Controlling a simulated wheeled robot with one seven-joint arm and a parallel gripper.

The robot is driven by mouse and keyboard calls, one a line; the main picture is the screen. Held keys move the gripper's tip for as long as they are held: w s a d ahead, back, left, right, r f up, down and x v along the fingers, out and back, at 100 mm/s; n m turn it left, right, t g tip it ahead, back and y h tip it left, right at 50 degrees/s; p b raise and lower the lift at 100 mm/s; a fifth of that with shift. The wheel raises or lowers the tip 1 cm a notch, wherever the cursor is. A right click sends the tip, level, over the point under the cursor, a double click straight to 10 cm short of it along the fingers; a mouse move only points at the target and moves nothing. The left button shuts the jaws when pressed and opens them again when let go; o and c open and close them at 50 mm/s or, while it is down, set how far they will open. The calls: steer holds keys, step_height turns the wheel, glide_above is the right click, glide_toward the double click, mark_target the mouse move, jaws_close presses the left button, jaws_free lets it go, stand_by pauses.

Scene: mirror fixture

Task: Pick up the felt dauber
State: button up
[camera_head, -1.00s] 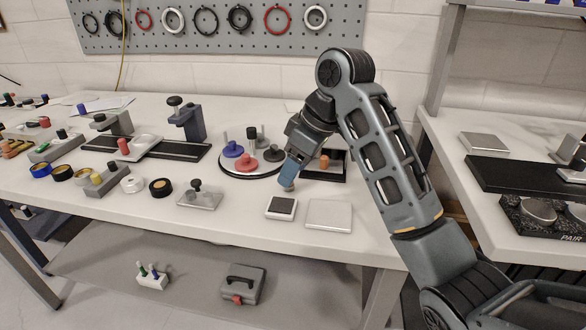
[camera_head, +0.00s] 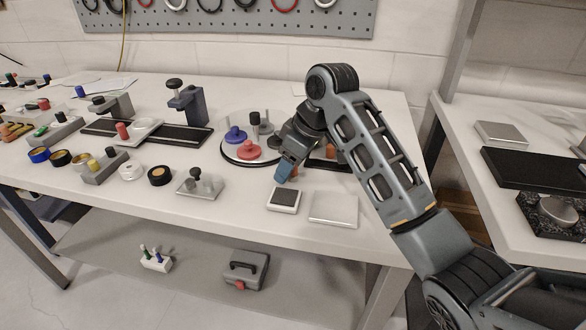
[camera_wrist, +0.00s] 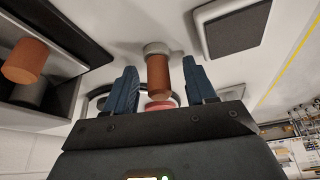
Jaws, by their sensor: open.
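The felt dauber looks to be the upright orange-brown cylinder with a pale grey end (camera_wrist: 158,72) in the wrist view. It stands on the white table between my two blue fingers, with a visible gap on each side. My gripper (camera_wrist: 161,80) is open around it and does not visibly touch it. In the head view my gripper (camera_head: 283,174) is low over the table behind the dark square pad (camera_head: 284,198). A small orange part of the dauber (camera_head: 294,173) shows beside the finger there; the rest is hidden.
A dark tray (camera_wrist: 70,48) with another orange cylinder (camera_wrist: 25,62) is close on the left in the wrist view. The dark pad (camera_wrist: 232,25) is close on the right. A pale square plate (camera_head: 333,209) and a round stand with knobbed pieces (camera_head: 235,152) are nearby.

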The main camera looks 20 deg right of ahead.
steer(key=shift+c, duration=0.2)
jaws_close()
stand_by(0.4)
steer(key=shift+r, duration=0.1)
